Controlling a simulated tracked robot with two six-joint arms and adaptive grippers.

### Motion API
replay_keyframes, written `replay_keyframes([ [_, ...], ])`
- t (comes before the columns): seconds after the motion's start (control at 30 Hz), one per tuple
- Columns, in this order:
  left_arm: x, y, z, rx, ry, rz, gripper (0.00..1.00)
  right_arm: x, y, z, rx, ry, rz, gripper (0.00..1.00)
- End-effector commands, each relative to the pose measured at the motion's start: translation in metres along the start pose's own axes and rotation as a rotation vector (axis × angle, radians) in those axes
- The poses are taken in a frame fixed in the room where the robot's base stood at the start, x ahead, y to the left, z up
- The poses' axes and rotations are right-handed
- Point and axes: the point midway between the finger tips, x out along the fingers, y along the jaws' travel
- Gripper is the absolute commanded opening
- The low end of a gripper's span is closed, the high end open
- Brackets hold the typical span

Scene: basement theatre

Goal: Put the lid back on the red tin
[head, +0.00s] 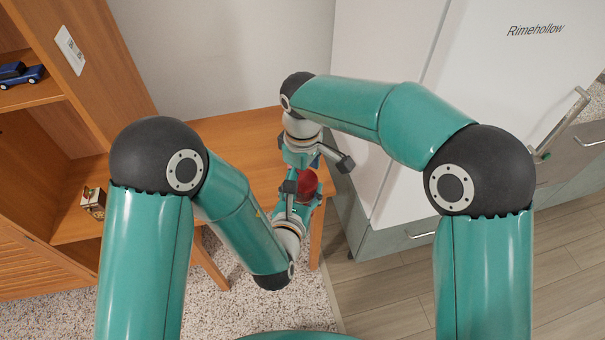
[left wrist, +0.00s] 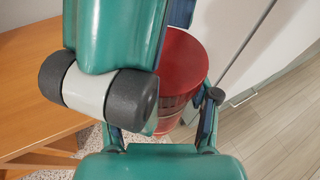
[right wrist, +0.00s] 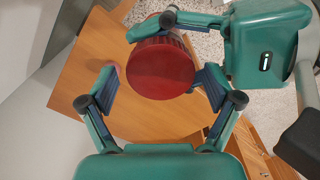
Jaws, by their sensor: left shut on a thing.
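The red tin (head: 307,184) is small and partly hidden between my grippers in the head view. In the right wrist view the tin (right wrist: 160,68) shows a flat, round red top and a ribbed side. In the left wrist view the tin (left wrist: 185,62) is partly hidden behind my right arm. I cannot tell the lid apart from the tin. My left gripper (left wrist: 160,125) is shut on the tin, with a finger at each side. My right gripper (right wrist: 158,82) is open, its fingers either side of the round top with small gaps.
A wooden table (right wrist: 95,60) lies below the grippers. A wooden shelf unit (head: 110,70) holds a blue toy car (head: 22,75) and a small box (head: 93,203). A white cabinet marked Rimehollow (head: 480,70) stands close on the right.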

Motion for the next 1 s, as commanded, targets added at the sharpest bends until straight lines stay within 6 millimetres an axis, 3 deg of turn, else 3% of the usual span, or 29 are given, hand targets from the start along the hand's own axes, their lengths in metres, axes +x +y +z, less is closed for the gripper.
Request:
replay_keyframes([
  [0.03, 0.0001, 0.0, 0.0006, 0.0, -0.002, 0.0, 0.0, -0.0001, 0.0, 0.0, 0.0, 0.0, 0.0, 0.81],
  [0.37, 0.0, 0.0, 0.0006, 0.0, -0.002, 0.0, 0.0, -0.0002, 0.0002, 0.0001, 0.0, 0.0, 0.0, 0.28],
  [0.53, 0.0, 0.0, 0.0006, 0.0, -0.002, 0.0, 0.0, -0.0002, 0.0004, 0.0001, 0.072, 0.0, 0.001, 0.28],
  [0.77, -0.0001, 0.0, 0.0006, 0.0, -0.002, 0.0, 0.0, 0.0001, 0.0007, 0.0, 0.431, 0.001, 0.001, 0.28],
  [0.9, -0.0002, 0.0, 0.0005, 0.0, -0.001, 0.0, 0.0, 0.0001, 0.0008, 0.0, 0.429, 0.001, 0.002, 0.28],
  [0.93, -0.0002, 0.0, 0.0005, 0.0, -0.001, 0.0, 0.0, 0.0001, 0.0008, 0.0, 0.428, 0.001, 0.002, 0.71],
  [1.0, -0.0002, 0.0, 0.0005, 0.0, -0.001, 0.0, 0.0, 0.0001, 0.0008, 0.0, 0.428, 0.001, 0.002, 0.83],
])
